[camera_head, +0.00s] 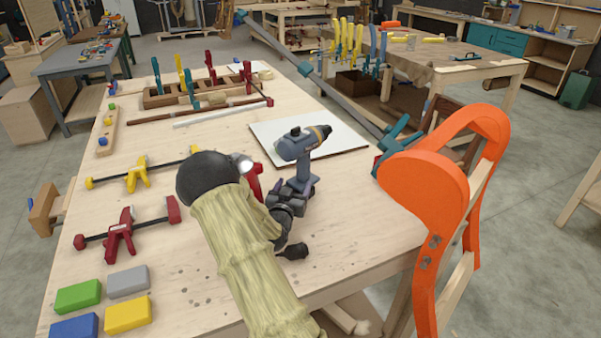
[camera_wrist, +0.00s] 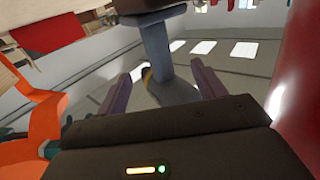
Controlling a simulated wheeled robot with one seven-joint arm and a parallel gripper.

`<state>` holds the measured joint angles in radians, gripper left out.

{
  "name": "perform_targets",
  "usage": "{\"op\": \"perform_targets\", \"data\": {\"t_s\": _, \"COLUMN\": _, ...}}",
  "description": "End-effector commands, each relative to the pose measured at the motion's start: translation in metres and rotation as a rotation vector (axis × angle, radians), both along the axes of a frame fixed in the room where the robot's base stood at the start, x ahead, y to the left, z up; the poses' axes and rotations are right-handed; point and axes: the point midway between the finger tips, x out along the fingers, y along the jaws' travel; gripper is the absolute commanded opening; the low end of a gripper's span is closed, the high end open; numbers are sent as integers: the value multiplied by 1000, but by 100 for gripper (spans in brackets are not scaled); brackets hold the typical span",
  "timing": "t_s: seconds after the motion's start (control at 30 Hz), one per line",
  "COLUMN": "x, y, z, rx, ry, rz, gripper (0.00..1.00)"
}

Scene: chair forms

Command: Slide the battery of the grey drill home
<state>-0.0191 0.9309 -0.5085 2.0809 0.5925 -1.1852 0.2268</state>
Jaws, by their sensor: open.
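The grey drill (camera_head: 296,147) stands upright near the middle of the bench, its black-and-yellow nose pointing right. In the wrist view it appears upside down, with its handle (camera_wrist: 157,47) in the middle. A dark block at the handle's foot, apparently the battery (camera_wrist: 148,7), is cut off by the top edge. In the head view, my gripper hides the drill's foot, so I cannot tell how far the battery is seated. My gripper (camera_head: 296,188) is open in front of the lower handle. Its purple fingers show in the wrist view (camera_wrist: 167,66), spread either side of the handle.
A red clamp (camera_head: 252,180) stands close left of my gripper. A white board (camera_head: 345,135) lies behind the drill. An orange-backed chair (camera_head: 425,185) stands at the bench's right edge. Yellow (camera_head: 135,180) and red (camera_head: 120,235) clamps and coloured blocks (camera_head: 128,315) lie left.

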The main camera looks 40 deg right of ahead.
Motion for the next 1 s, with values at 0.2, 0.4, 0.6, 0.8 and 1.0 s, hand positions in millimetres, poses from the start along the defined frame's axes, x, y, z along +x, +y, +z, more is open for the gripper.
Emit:
{"op": "perform_targets", "data": {"t_s": 0.2, "x": 14, "y": -26, "z": 1, "rx": -2, "ry": 0, "rz": -9, "gripper": 69}}
{"op": "perform_targets", "data": {"t_s": 0.4, "x": 28, "y": -46, "z": -2, "rx": -2, "ry": -1, "rz": -10, "gripper": 69}}
{"op": "perform_targets", "data": {"t_s": 0.6, "x": 43, "y": -64, "z": -2, "rx": -2, "ry": -1, "rz": -9, "gripper": 69}}
{"op": "perform_targets", "data": {"t_s": 0.8, "x": 55, "y": -77, "z": -1, "rx": -1, "ry": -1, "rz": -7, "gripper": 69}}
{"op": "perform_targets", "data": {"t_s": 1.0, "x": 58, "y": -79, "z": 0, "rx": -1, "ry": 1, "rz": -5, "gripper": 69}}
